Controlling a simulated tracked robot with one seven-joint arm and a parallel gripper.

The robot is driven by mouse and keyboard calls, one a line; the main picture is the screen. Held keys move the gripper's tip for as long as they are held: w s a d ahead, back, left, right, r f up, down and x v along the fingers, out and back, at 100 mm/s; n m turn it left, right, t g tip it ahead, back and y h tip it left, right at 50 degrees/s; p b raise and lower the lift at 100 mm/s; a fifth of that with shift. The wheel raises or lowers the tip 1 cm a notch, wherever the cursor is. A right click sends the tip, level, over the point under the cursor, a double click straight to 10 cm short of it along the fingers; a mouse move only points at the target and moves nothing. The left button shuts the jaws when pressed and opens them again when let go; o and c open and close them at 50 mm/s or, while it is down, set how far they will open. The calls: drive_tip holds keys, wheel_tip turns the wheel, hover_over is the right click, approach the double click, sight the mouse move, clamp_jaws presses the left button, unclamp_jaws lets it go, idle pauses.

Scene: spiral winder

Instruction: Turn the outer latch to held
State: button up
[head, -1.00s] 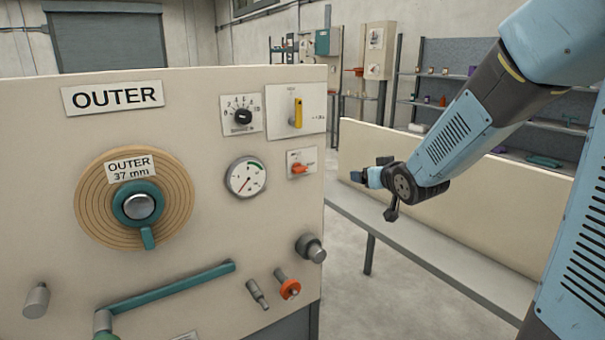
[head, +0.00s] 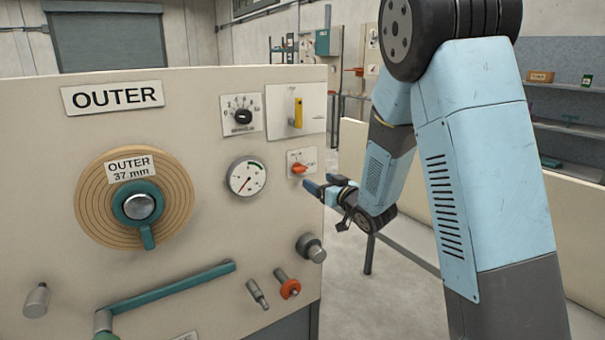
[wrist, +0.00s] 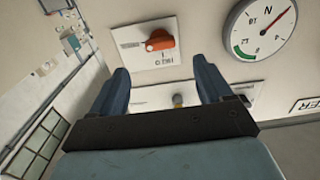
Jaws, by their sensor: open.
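The panel (head: 60,150) marked OUTER carries several controls, and no readable label says which is the latch. A small orange turn knob (head: 299,169) sits on a white plate near its right edge; it also shows in the wrist view (wrist: 160,40). A yellow upright lever (head: 299,112) is on the plate above it. A teal collar with a downward handle (head: 147,237) surrounds a silver hub on the OUTER 37 mm disc. My gripper (head: 318,187) is open and empty, just right of and below the orange knob, apart from it in the wrist view (wrist: 162,78).
A round gauge (head: 246,176) is left of the orange knob, with a black dial (head: 242,116) above. A grey knob (head: 311,248), an orange-collared peg (head: 288,287) and a long teal crank (head: 170,288) stick out lower down. A bench and low wall stand at the right.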

sight(302, 171)
drive_tip(key=x, duration=1)
drive_tip(key=shift+s, duration=0.1)
drive_tip(key=c, duration=1)
